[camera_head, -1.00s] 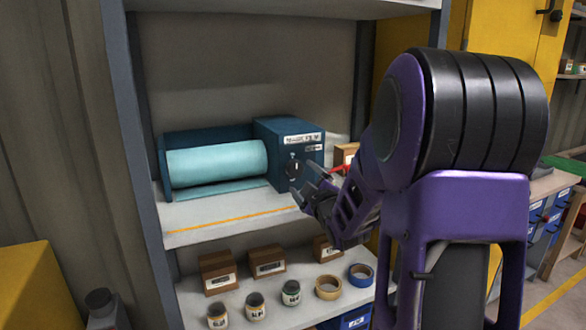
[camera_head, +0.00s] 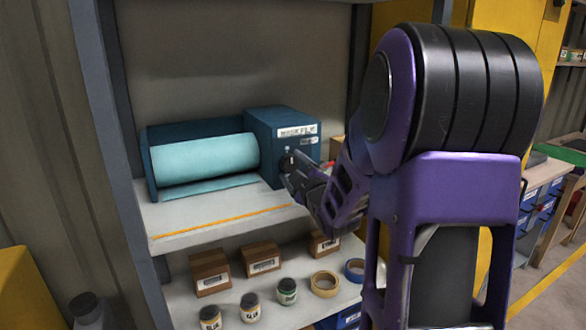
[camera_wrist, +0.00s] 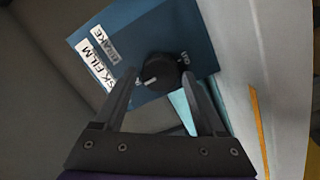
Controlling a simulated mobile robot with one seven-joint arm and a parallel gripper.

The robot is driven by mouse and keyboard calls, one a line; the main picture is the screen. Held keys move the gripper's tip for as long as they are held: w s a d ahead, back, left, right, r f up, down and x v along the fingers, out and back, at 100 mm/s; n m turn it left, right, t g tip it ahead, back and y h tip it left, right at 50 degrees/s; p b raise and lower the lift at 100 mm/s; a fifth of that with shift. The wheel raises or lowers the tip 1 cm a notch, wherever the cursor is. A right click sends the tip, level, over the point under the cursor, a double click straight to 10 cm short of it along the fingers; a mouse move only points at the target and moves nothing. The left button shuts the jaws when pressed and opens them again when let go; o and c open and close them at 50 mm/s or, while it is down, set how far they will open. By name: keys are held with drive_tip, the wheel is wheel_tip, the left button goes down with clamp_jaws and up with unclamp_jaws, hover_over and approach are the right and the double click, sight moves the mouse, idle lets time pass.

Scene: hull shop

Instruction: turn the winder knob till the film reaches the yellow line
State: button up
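The blue winder box (camera_head: 262,130) stands on the shelf with a pale turquoise film roll (camera_head: 205,158) at its left. A short flat stretch of film (camera_head: 210,186) lies below the roll. Its front edge is well behind the yellow line (camera_head: 222,222) on the shelf, with bare shelf between. The black winder knob (camera_wrist: 162,70) has a white pointer mark and sits on the box's label face. My gripper (camera_wrist: 159,76) is open, its fingertips on either side of the knob. A narrow gap seems to show at the left finger; contact at the right is unclear.
The shelf board (camera_head: 175,215) is clear in front of the film. The lower shelf holds brown boxes (camera_head: 262,259), several small jars (camera_head: 249,307) and tape rolls (camera_head: 325,284). A grey upright (camera_head: 108,140) bounds the left side. My arm hides much of the right.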

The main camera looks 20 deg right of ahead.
drive_tip(key=c, duration=1)
drive_tip(key=shift+c, duration=0.2)
